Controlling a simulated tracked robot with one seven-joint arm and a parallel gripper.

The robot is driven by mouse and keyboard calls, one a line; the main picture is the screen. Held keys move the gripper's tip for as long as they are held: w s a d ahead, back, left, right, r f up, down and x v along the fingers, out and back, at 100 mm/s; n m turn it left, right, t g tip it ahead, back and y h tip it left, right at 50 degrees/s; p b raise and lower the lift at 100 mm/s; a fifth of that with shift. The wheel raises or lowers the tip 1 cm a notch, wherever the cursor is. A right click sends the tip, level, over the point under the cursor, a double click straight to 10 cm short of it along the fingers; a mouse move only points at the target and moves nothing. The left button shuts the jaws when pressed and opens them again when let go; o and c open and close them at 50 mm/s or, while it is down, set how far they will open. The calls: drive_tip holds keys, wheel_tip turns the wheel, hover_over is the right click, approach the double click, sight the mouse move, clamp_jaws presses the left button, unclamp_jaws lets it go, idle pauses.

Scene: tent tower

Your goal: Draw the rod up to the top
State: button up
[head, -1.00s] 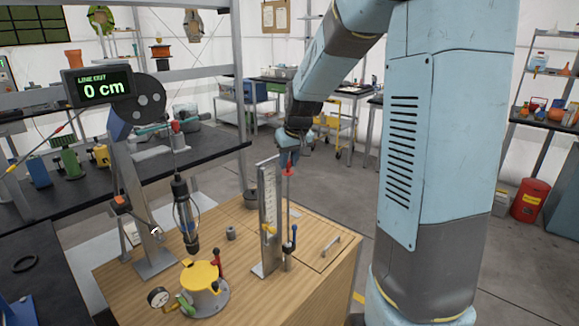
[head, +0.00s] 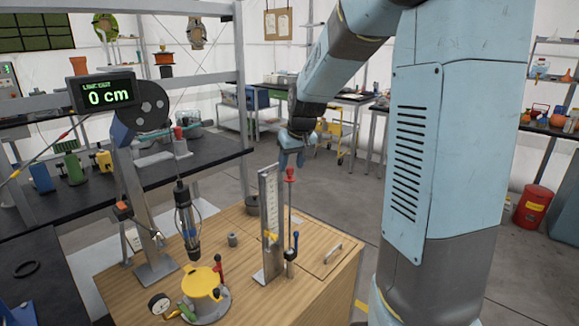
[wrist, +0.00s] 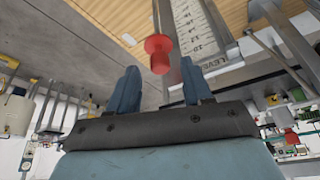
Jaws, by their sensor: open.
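A thin upright rod with a red knob (head: 290,174) on top stands beside a metal post with a white scale (head: 270,205) on the wooden bench. My gripper (head: 291,158) is just above the red knob in the head view. It is open and empty, its two blue fingers (wrist: 159,80) apart in the wrist view.
A black instrument in a wire cage (head: 188,225) hangs left of the post. A yellow-topped pot (head: 203,284) with a gauge stands at the front. The wooden bench (head: 115,287) also holds a lidded hatch with a handle (head: 333,254). A display (head: 103,93) reads 0 cm.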

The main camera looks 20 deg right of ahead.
drive_tip(key=v, duration=1.2)
drive_tip(key=shift+s+r, duration=0.1)
drive_tip(key=shift+s, duration=0.05)
drive_tip(key=s+a+f, duration=0.1)
drive_tip(key=s, duration=1.1)
drive_tip(key=s+a+f+m+t, duration=0.1)
drive_tip(key=s+a+f, duration=0.1)
drive_tip(key=s, duration=1.1)
drive_tip(key=shift+f+h, duration=0.15)
drive_tip(key=shift+h, duration=0.15)
